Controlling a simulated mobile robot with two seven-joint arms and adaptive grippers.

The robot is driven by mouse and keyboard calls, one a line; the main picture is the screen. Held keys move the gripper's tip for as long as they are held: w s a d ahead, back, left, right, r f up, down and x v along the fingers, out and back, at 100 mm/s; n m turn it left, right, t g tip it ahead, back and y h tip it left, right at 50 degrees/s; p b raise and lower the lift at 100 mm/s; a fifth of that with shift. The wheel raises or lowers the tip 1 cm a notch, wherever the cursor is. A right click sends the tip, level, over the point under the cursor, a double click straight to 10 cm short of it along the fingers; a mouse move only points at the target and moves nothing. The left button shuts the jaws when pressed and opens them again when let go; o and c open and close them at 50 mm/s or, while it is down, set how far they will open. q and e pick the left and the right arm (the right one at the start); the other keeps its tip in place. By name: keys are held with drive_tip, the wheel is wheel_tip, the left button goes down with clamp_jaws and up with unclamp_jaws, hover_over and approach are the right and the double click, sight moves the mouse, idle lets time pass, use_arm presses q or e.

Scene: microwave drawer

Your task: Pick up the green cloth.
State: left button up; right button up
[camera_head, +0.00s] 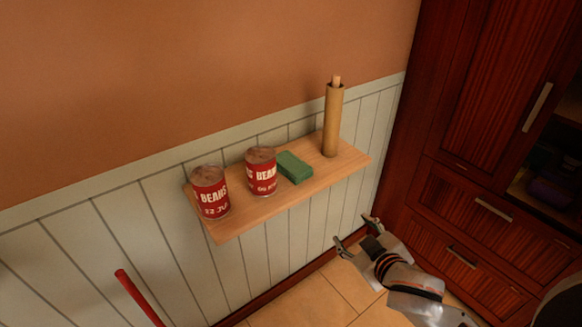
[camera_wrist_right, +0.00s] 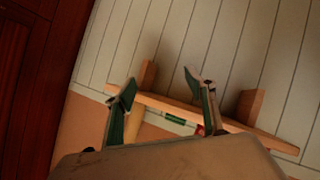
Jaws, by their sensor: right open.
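The green cloth (camera_head: 295,167) is a folded block lying on a wooden shelf (camera_head: 262,207) on the wall. It sits between a red bean can (camera_head: 261,173) and an upright cardboard roll (camera_head: 333,122). My right gripper (camera_head: 355,232) is open and empty, below and to the right of the shelf, apart from the cloth. In the right wrist view, its spread fingers (camera_wrist_right: 160,82) show in front of the shelf's edge (camera_wrist_right: 240,128). Between them is a small green patch that may be the cloth, largely hidden. My left gripper is out of view.
Another bean can (camera_head: 210,193) stands at the shelf's left end. Dark wooden cabinets (camera_head: 480,130) with metal handles rise on the right. A red pole (camera_head: 138,297) shows at lower left. The space in front of the shelf looks clear.

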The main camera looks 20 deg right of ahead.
sight(297, 167)
drive_tip(key=w+a+r+m+t+y, duration=0.1)
drive_tip(key=w+a+r+y, duration=0.2)
drive_tip(key=w+r, duration=0.2)
drive_tip(key=w+a+r+t+y, duration=0.2)
drive_tip(key=w+a+r+y, duration=0.1)
drive_tip(key=w+r+y, duration=0.15)
drive_tip(key=shift+h, duration=0.45)
drive_tip(key=shift+r+x, duration=0.15)
drive_tip(key=shift+x, duration=2.9)
drive_tip(key=shift+r+x, duration=0.15)
drive_tip(key=shift+x, duration=2.85)
drive_tip(key=c, duration=0.7)
